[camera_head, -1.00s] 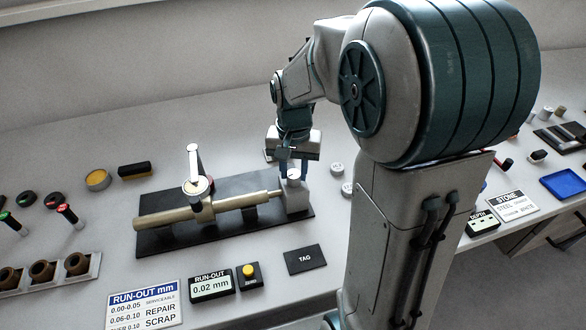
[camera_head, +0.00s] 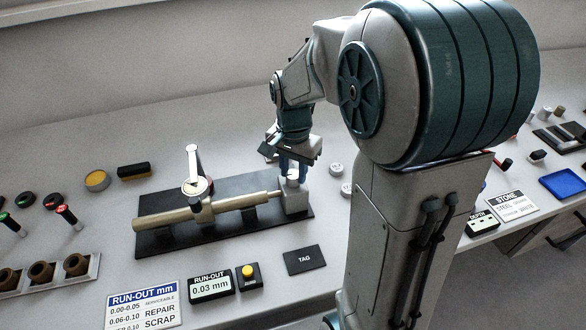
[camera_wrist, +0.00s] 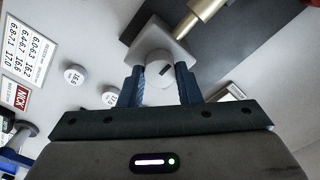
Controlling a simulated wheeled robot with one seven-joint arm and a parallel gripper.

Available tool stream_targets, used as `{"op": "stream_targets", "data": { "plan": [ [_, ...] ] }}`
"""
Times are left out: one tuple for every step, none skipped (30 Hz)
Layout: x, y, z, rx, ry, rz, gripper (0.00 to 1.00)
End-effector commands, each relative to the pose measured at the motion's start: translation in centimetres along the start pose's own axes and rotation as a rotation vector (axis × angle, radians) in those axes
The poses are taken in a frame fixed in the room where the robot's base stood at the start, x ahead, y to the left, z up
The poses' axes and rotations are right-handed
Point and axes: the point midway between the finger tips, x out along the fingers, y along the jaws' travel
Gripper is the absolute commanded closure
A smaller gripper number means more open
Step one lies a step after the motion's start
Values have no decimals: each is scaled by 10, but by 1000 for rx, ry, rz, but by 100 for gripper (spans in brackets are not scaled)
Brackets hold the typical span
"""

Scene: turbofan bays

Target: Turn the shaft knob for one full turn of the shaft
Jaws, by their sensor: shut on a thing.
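The shaft knob (camera_wrist: 158,68) is a white round knob with a dark mark, on top of a pale block (camera_head: 294,202) at the right end of the black fixture plate (camera_head: 160,241). My gripper (camera_wrist: 159,85) is shut on the knob, with one blue finger on each side in the wrist view. In the head view my gripper (camera_head: 291,174) points down over the block, and its fingers partly hide the knob. The brass-coloured shaft (camera_head: 232,203) lies along the fixture, with a dial gauge (camera_head: 197,186) standing over it. The run-out display (camera_head: 211,287) reads 0.03 mm.
A yellow button box (camera_head: 249,276), a TAG plate (camera_head: 304,260) and a run-out chart (camera_head: 145,305) lie in front of the fixture. White round pieces (camera_head: 336,170) sit just right of my gripper. The table behind the fixture is mostly clear.

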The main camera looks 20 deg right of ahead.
Motion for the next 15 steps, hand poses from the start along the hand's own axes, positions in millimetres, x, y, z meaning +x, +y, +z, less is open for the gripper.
{"op": "stream_targets", "data": {
  "plan": [
    [-1, 0, 0, -1, 1, -2, 92],
    [-1, 0, 0, -1, 2, -2, 92],
    [-1, 0, 0, -1, 2, -2, 92],
    [-1, 0, 0, -1, 2, -2, 92],
    [-1, 0, 0, -1, 2, -2, 64],
    [-1, 0, 0, -1, 2, -2, 53],
    [-1, 0, 0, -1, 1, -2, 48],
    [-1, 0, 0, -1, 1, -2, 48],
    [-1, 0, 0, -1, 1, -1, 48],
    [-1, 0, 0, -1, 1, -1, 48],
    [0, 0, 0, -1, 1, -1, 48],
    [0, 0, 0, -1, 1, -1, 48],
    [0, 0, 0, -1, 1, -1, 48],
    [0, 0, 0, -1, 1, -1, 48],
    [-1, 0, 0, -1, 1, -1, 48]
  ]
}}
